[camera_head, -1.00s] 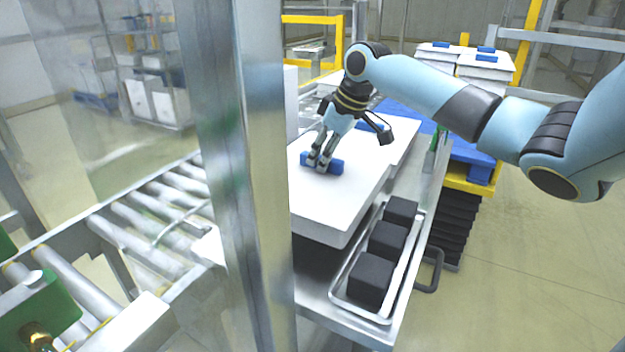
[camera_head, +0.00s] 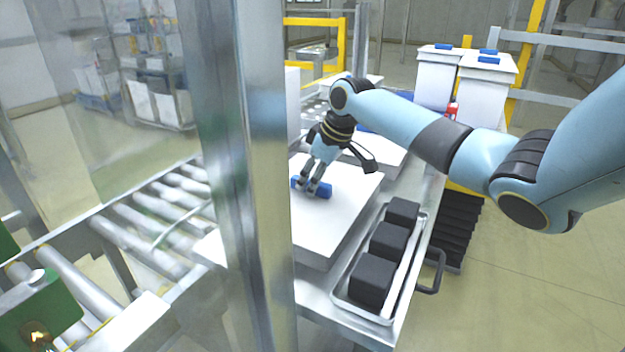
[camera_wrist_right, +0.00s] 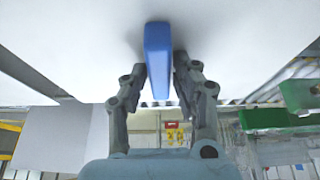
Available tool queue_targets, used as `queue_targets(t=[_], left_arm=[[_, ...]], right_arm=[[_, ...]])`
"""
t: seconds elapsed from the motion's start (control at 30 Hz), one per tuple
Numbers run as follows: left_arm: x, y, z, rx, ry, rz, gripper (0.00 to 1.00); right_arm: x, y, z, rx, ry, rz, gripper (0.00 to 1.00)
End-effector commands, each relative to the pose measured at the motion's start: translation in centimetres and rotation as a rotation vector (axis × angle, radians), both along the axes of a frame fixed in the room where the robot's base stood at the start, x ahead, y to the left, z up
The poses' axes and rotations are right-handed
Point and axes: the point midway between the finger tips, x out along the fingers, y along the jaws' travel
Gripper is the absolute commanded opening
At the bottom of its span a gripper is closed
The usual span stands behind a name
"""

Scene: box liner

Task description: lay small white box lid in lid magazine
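A white lid (camera_head: 340,215) with a blue handle (camera_head: 325,187) is over the steel cart, partly hidden by a metal post. My right gripper (camera_head: 312,190) has its fingers on both sides of the handle, shut on it. In the right wrist view the blue handle (camera_wrist_right: 158,60) stands between the two fingers, with the lid's white face (camera_wrist_right: 225,40) filling the top. Whether the lid touches what is under it cannot be told. I cannot make out the lid magazine for certain. My left gripper is not in view.
A metal post (camera_head: 255,180) stands in front of the lid's left side. A tray (camera_head: 412,255) with black blocks (camera_head: 388,243) lies at the cart's right. A roller conveyor (camera_head: 150,235) is at left. White boxes with blue handles (camera_head: 485,85) stand behind.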

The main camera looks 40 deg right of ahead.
Motion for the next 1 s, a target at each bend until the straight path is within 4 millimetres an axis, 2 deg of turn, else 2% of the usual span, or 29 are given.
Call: queue_targets(t=[0.03,0.1,0.33,0.47,0.57,0.8,1.0], left_arm=[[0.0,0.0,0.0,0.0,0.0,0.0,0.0],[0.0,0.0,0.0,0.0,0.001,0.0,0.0],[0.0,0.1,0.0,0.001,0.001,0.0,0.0],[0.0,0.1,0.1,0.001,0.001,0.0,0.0],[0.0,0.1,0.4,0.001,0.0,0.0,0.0],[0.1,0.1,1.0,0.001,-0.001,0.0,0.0],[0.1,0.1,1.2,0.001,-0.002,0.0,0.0]], right_arm=[[0.0,0.0,0.0,0.0,0.0,0.0,0.37],[0.0,0.0,0.0,0.0,0.0,0.0,0.45],[0.0,0.0,0.0,0.0,0.0,0.0,0.45],[-0.2,-0.2,0.8,-0.003,-0.001,0.0,0.45],[-0.8,-0.4,2.4,-0.004,-0.002,0.001,0.45],[-2.8,-0.9,7.4,-0.006,-0.001,0.003,0.45],[-4.0,-1.3,10.4,-0.004,0.0,0.001,0.45]])
